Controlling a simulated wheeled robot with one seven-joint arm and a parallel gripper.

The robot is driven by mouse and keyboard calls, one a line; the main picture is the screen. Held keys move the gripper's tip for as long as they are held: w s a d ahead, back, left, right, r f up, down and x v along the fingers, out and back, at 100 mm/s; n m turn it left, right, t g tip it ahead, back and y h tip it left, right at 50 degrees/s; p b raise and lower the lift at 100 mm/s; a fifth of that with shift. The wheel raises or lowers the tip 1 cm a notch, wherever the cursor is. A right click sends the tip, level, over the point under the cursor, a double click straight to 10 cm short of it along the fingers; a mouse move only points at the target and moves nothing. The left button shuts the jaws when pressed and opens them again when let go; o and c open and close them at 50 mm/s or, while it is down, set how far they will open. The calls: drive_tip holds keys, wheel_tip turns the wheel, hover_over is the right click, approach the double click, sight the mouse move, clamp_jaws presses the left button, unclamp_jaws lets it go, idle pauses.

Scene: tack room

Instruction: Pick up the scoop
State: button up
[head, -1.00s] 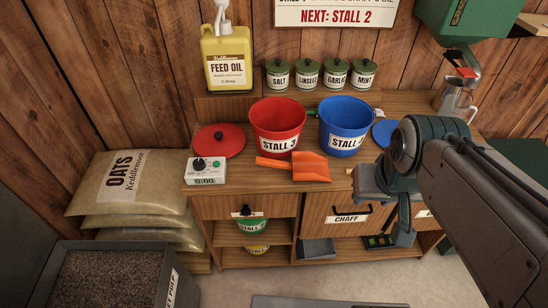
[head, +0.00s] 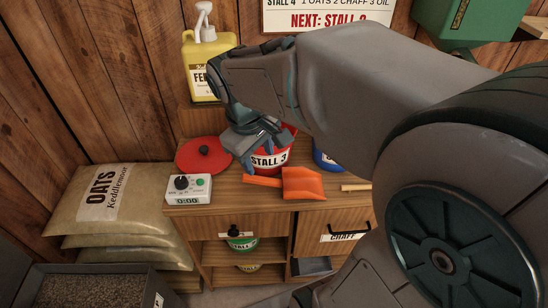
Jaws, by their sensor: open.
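The orange scoop (head: 303,183) lies on the wooden counter in the head view, in front of the red STALL 3 bucket (head: 271,161). Its handle (head: 262,181) points left and its broad pan lies to the right. My gripper (head: 250,162) is open, with its fingers pointing down just above and behind the scoop's handle, in front of the bucket's left side. I see no contact with the scoop. My arm hides much of the red bucket and most of the blue bucket (head: 326,160).
A red lid (head: 190,157) and a timer box (head: 188,190) stand left of the scoop. A yellow feed oil jug (head: 197,80) stands behind. A pale stick-like thing (head: 356,187) lies to the right. Oats sacks (head: 75,205) lie left of the counter.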

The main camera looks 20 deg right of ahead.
drive_tip(key=w+a+f+n+g+h+b, duration=0.2)
drive_tip(key=w+a+f+n+g+b, duration=0.15)
drive_tip(key=w+f+n, duration=0.7)
drive_tip(key=shift+m+t, duration=0.35)
drive_tip(key=shift+m, duration=0.6)
drive_tip(key=d+f, duration=0.1)
drive_tip(key=f, duration=0.3)
drive_tip(key=w+d+f, duration=0.1)
drive_tip(key=d+f, duration=0.1)
drive_tip(key=f, duration=0.3)
drive_tip(key=w+d+f, duration=0.1)
drive_tip(key=d+f, duration=0.1)
drive_tip(key=f, duration=0.3)
drive_tip(key=shift+f, duration=0.15)
drive_tip(key=shift+a, duration=0.1)
clamp_jaws()
